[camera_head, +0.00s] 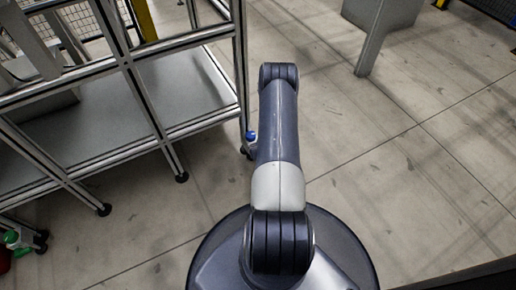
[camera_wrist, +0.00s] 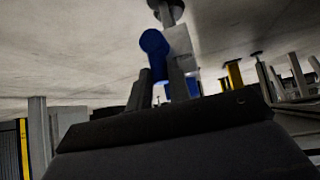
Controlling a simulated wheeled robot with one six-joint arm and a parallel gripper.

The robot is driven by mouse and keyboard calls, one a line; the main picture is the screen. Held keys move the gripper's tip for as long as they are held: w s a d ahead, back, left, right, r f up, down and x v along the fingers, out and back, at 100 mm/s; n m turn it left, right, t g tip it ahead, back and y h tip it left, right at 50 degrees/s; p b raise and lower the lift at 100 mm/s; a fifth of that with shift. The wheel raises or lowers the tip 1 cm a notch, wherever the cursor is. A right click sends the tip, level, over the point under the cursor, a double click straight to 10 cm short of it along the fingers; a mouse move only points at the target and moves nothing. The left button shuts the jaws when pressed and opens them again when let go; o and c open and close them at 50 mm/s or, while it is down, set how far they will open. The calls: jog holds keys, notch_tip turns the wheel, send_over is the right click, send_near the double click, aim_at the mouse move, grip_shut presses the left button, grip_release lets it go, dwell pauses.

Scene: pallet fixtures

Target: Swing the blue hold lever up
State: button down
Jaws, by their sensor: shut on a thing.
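The blue hold lever (camera_wrist: 154,43) shows in the wrist view as a rounded blue piece beside a pale grey bracket. My gripper (camera_wrist: 160,77) is shut on the lever, its two dark fingers at the blue part's near end. More blue shows beside the fingers. In the head view a small blue part of the lever (camera_head: 251,136) shows at the corner post of the metal frame, just left of my arm. My gripper is hidden behind the arm there. I cannot tell the lever's exact angle.
An aluminium frame with a grey lower shelf (camera_head: 95,125) stands at the left on black feet. A grey stand (camera_head: 372,45) is at the upper right. A green and red item (camera_head: 12,240) is at the lower left edge. The floor right of my arm is clear.

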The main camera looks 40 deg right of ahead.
jog(key=shift+d, duration=0.15)
dwell(0.5)
jog(key=c, duration=1.3)
grip_release()
jog(key=p+v, duration=0.4)
jog(key=v, duration=0.7)
jog(key=shift+d+f, duration=0.15)
jog(key=b+x, duration=0.4)
jog(key=x, duration=0.6)
jog(key=shift+w+f, duration=0.2)
jog(key=shift+w, duration=0.1)
